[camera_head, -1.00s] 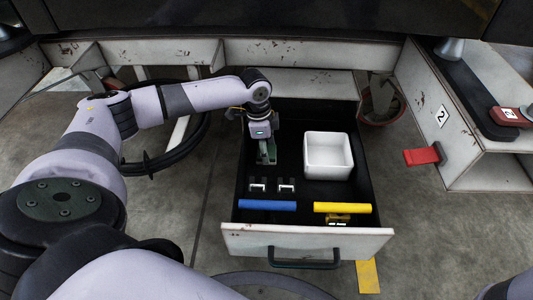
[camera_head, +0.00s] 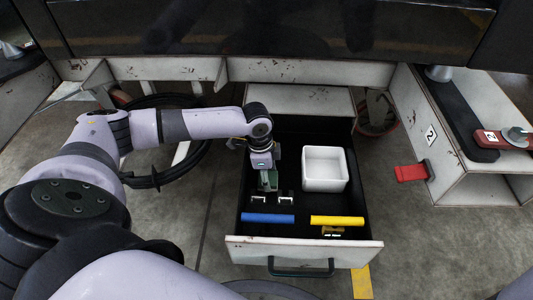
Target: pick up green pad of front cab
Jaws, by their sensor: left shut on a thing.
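My left gripper (camera_head: 267,186) points down into the open drawer (camera_head: 262,227) and is shut on the green pad (camera_head: 266,177). The pad is a small dull green piece between the fingers, partly hidden by the gripper. It is just behind two small white-and-black clips (camera_head: 287,198) on the dark drawer floor. I cannot tell whether the pad touches the floor. My right gripper is not in view.
A white square bin (camera_head: 325,184) stands right of the gripper. A blue bar (camera_head: 267,218) and a yellow bar (camera_head: 337,221) lie along the drawer's front. A red handle (camera_head: 412,172) sticks out from the right cabinet (camera_head: 460,179).

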